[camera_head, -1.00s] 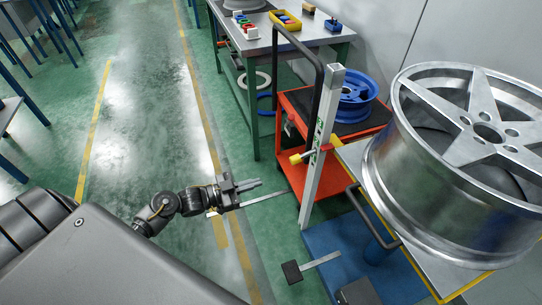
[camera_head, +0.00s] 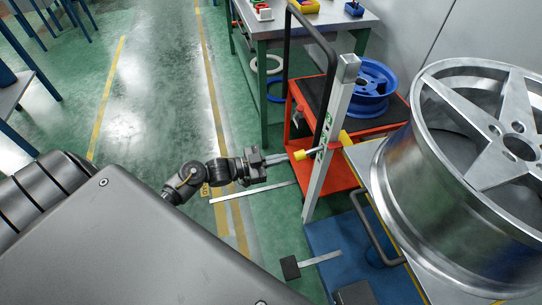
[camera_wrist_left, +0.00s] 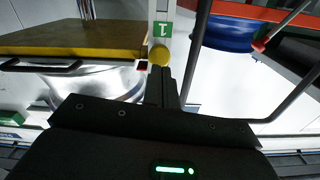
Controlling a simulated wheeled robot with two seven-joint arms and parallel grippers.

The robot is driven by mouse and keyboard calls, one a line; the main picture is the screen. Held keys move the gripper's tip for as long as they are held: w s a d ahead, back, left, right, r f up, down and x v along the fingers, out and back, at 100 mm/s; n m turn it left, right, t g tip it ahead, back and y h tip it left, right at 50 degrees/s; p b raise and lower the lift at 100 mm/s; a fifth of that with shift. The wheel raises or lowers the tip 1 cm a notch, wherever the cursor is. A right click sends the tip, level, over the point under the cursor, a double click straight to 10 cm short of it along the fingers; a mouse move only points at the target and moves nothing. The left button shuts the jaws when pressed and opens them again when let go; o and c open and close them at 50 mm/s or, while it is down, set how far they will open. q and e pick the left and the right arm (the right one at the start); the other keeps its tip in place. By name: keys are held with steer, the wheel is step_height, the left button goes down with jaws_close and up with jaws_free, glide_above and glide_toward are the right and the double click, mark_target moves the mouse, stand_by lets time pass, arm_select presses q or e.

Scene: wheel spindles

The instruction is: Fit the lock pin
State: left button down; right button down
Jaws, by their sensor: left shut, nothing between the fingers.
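The lock pin's yellow knob (camera_head: 299,155) sticks out on the left of the upright grey post (camera_head: 336,115), which carries green number labels. A red part (camera_head: 334,146) and a yellow block (camera_head: 345,138) show at the post at about the same height. My left gripper (camera_head: 286,157) is shut and empty, its fingertips close to the knob. In the left wrist view the knob (camera_wrist_left: 158,52) sits just beyond the shut fingertips (camera_wrist_left: 164,70), in front of the post with a green "1" label (camera_wrist_left: 162,29). I cannot tell whether they touch. My right gripper is out of view.
A large silver wheel (camera_head: 400,185) rests on the yellow-edged lift platform (camera_head: 378,195) at the right. A red cart (camera_head: 345,178) with a blue rim (camera_head: 374,85) stands behind the post. A workbench (camera_head: 262,28) is at the back.

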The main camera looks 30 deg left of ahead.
arm_select(q)
steer(key=shift+w+d, duration=0.5)
steer(key=shift+w, duration=0.05)
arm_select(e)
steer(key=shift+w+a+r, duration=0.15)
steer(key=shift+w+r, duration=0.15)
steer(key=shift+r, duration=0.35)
arm_select(q)
steer(key=shift+w+d, duration=0.25)
steer(key=shift+s, duration=0.1)
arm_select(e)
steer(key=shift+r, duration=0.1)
arm_select(q)
steer(key=v, duration=1.3)
steer(key=shift+s+a, duration=0.15)
steer(key=shift+a, duration=0.1)
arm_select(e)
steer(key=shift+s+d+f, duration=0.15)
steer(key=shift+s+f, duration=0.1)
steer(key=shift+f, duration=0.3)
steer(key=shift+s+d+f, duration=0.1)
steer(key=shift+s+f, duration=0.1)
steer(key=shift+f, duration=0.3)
